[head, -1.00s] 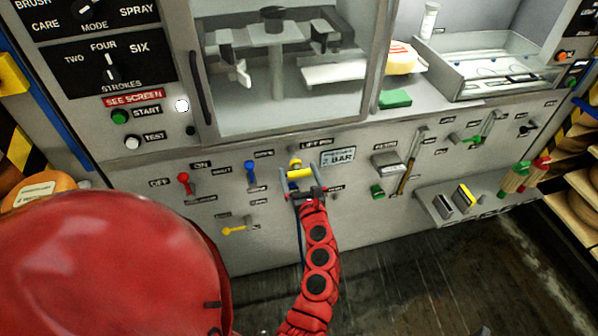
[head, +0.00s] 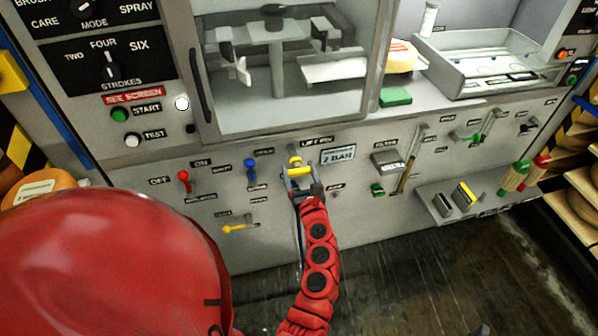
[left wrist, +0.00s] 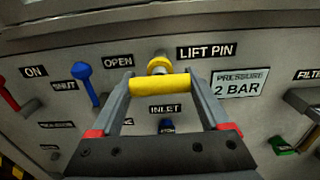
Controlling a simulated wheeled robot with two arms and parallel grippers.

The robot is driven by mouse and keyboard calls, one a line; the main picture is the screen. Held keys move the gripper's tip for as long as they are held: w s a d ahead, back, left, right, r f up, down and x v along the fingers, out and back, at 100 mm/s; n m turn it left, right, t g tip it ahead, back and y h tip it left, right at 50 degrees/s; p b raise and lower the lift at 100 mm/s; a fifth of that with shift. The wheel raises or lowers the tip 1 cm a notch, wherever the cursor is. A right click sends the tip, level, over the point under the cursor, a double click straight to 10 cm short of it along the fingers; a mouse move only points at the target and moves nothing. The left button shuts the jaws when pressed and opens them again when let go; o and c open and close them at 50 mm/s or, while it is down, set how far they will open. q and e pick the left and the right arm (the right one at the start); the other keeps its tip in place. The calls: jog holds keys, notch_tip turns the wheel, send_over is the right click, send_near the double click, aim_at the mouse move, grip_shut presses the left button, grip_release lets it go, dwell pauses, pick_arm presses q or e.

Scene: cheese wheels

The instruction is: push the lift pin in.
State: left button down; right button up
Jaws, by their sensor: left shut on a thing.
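The lift pin (left wrist: 158,66) sticks out of the grey panel under the LIFT PIN label, with a yellow collar and a yellow crossbar handle (left wrist: 160,85). In the head view the handle (head: 300,171) shows just below the collar. My left gripper (head: 299,174) is at the panel, shut on the handle. In the left wrist view its two grey fingers (left wrist: 162,88) press on the two ends of the bar. How deep the pin sits is hard to tell. My right gripper is not in view.
Below the pin is a blue INLET fitting (left wrist: 166,126). A blue lever (head: 251,172) and a red lever (head: 185,181) stand to the left, a yellow lever (head: 236,228) lower left. A pressure plate (head: 338,154) and filter slot (head: 388,162) are to the right.

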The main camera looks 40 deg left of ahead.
aim_at(294, 156)
pick_arm(q)
jog(key=w+a+f+b, duration=0.1)
jog(key=b, duration=0.2)
jog(key=shift+w+a, duration=0.1)
jog(key=shift+a, duration=0.3)
jog(key=b+x, duration=0.1)
jog(key=x, duration=0.3)
jog(key=shift+w+d+r+b, duration=0.1)
jog(key=shift+d+r+b, duration=0.05)
jog(key=shift+r+b, duration=0.25)
jog(key=shift+r, duration=0.15)
jog(key=shift+c, duration=1.4)
grip_release()
jog(key=shift+o, duration=1.3)
jog(key=shift+w, duration=0.1)
jog(key=shift+b+v, duration=1.55)
jog(key=shift+v, duration=7.05)
